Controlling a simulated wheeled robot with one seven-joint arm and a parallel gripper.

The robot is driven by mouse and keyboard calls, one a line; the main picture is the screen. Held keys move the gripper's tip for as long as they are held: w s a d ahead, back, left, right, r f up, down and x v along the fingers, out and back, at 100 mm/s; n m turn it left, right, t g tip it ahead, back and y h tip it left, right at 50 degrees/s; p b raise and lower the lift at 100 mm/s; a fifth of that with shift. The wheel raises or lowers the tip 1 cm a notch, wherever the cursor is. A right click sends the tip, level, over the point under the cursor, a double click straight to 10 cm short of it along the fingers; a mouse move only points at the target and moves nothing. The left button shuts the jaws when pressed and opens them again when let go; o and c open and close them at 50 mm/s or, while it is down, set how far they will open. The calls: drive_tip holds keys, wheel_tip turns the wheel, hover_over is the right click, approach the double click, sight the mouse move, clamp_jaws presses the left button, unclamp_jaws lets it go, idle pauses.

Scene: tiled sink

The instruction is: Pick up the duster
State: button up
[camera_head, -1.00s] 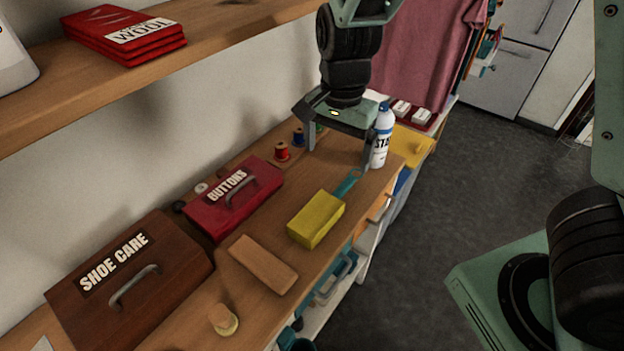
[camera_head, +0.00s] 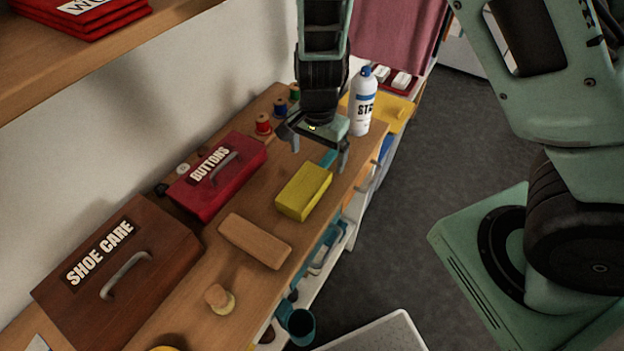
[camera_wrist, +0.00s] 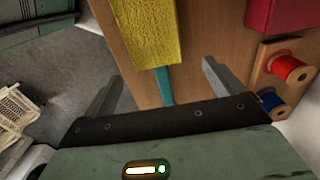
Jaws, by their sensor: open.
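The duster has a yellow block head (camera_head: 303,191) and a teal handle (camera_head: 329,158), and lies on the wooden counter. In the wrist view its yellow head (camera_wrist: 150,30) is at the top and its teal handle (camera_wrist: 164,84) runs down between my fingers. My gripper (camera_head: 320,156) is open and empty, pointing down over the handle end. The wrist view shows its two fingers (camera_wrist: 162,75) on either side of the handle, apart from it. The far end of the handle is hidden behind my gripper's body.
The spray can (camera_head: 362,102) stands close to the right of my gripper. Thread spools (camera_head: 263,124) are to its left. The red buttons box (camera_head: 215,177), tan block (camera_head: 255,240) and shoe care box (camera_head: 118,270) lie along the counter (camera_head: 195,300). A shelf (camera_head: 130,45) hangs above.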

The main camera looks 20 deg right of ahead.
sight(319, 166)
drive_tip(key=f, duration=0.5)
drive_tip(key=shift+d+f, duration=0.1)
drive_tip(key=shift+d, duration=0.2)
drive_tip(key=shift+c, duration=0.3)
drive_tip(key=c, duration=1)
drive_tip(key=shift+c, duration=0.2)
wheel_tip(319, 166, up, 10)
drive_tip(key=shift+r+p, duration=0.1)
drive_tip(key=shift+p, duration=0.35)
